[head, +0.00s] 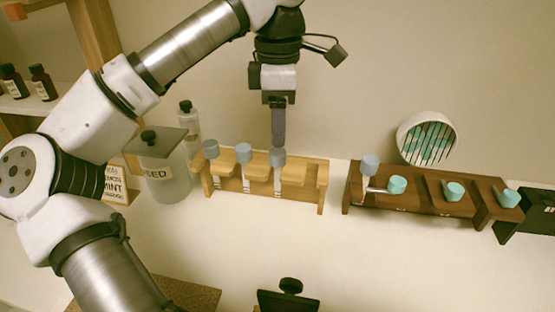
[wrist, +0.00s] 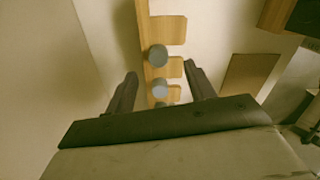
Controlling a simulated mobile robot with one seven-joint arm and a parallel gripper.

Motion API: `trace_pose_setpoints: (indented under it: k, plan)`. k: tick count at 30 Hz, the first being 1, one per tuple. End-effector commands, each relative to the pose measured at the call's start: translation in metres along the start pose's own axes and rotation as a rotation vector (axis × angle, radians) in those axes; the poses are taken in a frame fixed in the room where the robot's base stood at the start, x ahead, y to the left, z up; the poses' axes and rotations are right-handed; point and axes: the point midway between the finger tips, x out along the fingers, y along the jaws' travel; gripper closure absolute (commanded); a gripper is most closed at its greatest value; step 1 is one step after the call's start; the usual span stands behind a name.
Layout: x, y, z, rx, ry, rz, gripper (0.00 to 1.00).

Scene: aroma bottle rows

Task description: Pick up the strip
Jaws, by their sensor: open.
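Several strips with round grey tops are in view. Three stand in the light wooden rack (head: 318,195): a left one (head: 210,149), a middle one (head: 243,153) and a right one (head: 277,158), with pale stems hanging below. My gripper (head: 278,142) points down directly above the right strip, its tips close to the grey top; whether they touch is unclear. In the wrist view my open fingers (wrist: 160,69) lie either side of the row of grey tops (wrist: 157,55), with the rack (wrist: 170,68) below. Nothing is held.
A dark wooden rack (head: 430,208) to the right holds another grey-topped piece (head: 370,164) and teal-topped pieces (head: 454,191). A round slatted holder (head: 427,138) is behind it. A glass jar (head: 162,170) and a bottle (head: 188,120) stand left. The counter in front is mostly clear.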

Motion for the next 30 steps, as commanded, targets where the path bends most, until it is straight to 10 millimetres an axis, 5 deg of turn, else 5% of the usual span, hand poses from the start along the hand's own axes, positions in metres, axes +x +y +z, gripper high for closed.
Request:
trace_pose_setpoints:
  k: [13,21,30]
  plan:
    - [0.050,0.002,-0.002,0.001,-0.001,0.000,0.46]
    - [0.055,0.002,-0.002,0.000,-0.001,0.001,0.46]
    - [0.055,0.002,-0.002,0.000,-0.001,0.001,0.83]
